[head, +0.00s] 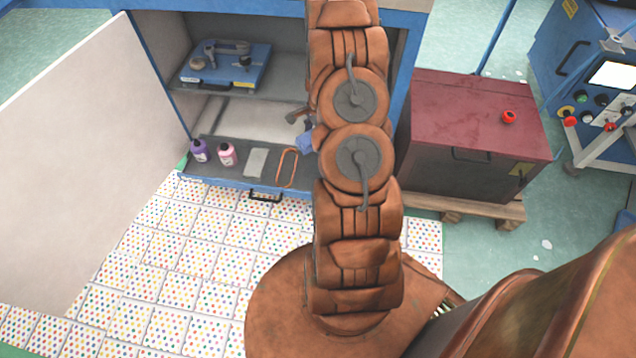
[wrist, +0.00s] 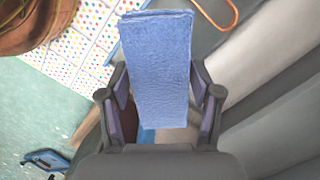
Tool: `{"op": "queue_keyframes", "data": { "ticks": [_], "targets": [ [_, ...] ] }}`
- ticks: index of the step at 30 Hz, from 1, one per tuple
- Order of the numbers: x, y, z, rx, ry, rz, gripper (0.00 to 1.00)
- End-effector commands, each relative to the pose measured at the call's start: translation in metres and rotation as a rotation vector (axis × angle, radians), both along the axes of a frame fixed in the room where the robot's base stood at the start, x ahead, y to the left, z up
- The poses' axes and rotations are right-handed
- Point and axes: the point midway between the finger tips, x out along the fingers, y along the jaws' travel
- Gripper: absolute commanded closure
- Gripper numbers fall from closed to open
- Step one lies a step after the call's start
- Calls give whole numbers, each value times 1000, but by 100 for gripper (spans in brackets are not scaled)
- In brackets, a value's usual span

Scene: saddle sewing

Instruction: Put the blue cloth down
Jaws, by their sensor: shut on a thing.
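The blue cloth (wrist: 158,65) is a folded textured strip in the middle of the wrist view. My gripper (wrist: 160,112) is shut on it, with one finger on each side. In the head view a small part of the blue cloth (head: 306,142) shows at the left edge of my arm, near the right end of the pulled-out drawer (head: 228,180). My arm hides most of the cloth and gripper there. I cannot tell whether the cloth touches any surface.
A blue case (head: 225,68) sits on the shelf above. A red-topped cabinet (head: 475,115) stands on the right. A white panel (head: 75,150) is at left.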

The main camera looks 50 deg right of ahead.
Motion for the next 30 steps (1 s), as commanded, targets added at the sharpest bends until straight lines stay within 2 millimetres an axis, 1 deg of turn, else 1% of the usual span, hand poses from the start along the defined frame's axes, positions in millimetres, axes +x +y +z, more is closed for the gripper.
{"op": "queue_keyframes", "data": {
  "ticks": [1, 3, 12, 15, 19, 21, 24, 26, 29, 30],
  "targets": [
    [-11, -8, -31, 4, 3, -59, 64],
    [-22, -18, -56, 4, 4, -137, 64],
    [-77, -59, -159, 1, 1, -478, 64],
    [-95, -67, -187, 3, 3, -575, 64],
    [-112, -75, -212, 2, 2, -671, 64],
    [-118, -78, -220, 3, 3, -704, 64],
    [-121, -80, -226, 2, 3, -730, 64],
    [-119, -80, -228, 2, 2, -737, 64],
    [-105, -78, -230, -2, 0, -736, 64],
    [-97, -76, -231, -3, -1, -736, 64]
  ]
}}
